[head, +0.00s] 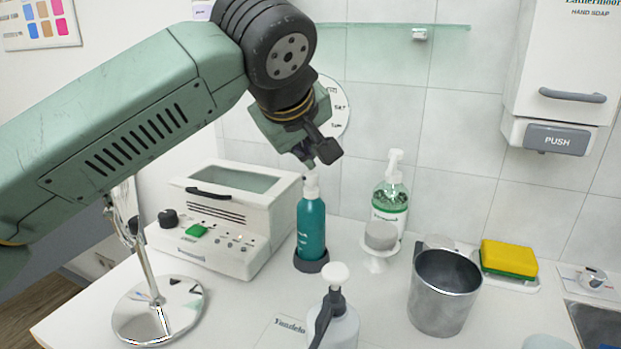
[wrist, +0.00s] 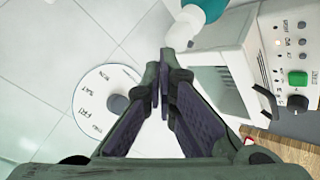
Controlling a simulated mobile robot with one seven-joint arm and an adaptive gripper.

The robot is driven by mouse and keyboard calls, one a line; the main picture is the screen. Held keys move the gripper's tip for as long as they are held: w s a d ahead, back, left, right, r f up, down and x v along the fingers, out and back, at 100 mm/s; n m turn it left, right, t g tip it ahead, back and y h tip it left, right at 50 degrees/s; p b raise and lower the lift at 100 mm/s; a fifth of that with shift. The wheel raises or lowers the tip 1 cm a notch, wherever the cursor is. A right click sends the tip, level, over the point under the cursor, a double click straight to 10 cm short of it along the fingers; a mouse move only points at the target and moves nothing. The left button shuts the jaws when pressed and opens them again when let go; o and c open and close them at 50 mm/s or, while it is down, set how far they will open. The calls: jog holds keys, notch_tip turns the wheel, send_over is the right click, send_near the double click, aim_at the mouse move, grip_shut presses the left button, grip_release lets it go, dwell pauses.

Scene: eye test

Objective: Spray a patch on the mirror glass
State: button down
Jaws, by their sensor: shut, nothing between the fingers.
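My gripper (head: 318,158) is shut and empty, just above the white top of a teal bottle (head: 311,228) standing in a dark round holder. In the wrist view my gripper's fingertips (wrist: 165,62) are together near that white top (wrist: 184,28); whether they touch it I cannot tell. A pale bottle with a white cap and dark grey trigger (head: 334,325) stands at the front, cut off by the lower edge. A chrome stand (head: 157,312) with a round shiny base stands at left; its upper part is behind my arm. No mirror glass is clearly visible.
A white cabinet appliance (head: 222,250) stands left of the teal bottle. A green-and-clear bottle (head: 388,203), a small white pedestal (head: 380,262), a metal cup (head: 441,300) and a sponge (head: 508,259) stand to the right. A soap dispenser (head: 560,75) hangs upper right.

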aim_at(306, 172)
jog(key=shift+f+b, duration=0.4)
jog(key=shift+f, duration=0.15)
dwell(0.4)
jog(key=shift+r+p, duration=0.95)
jog(key=shift+r, duration=0.15)
notch_tip(306, 172, up, 6)
jog(key=p, duration=0.5)
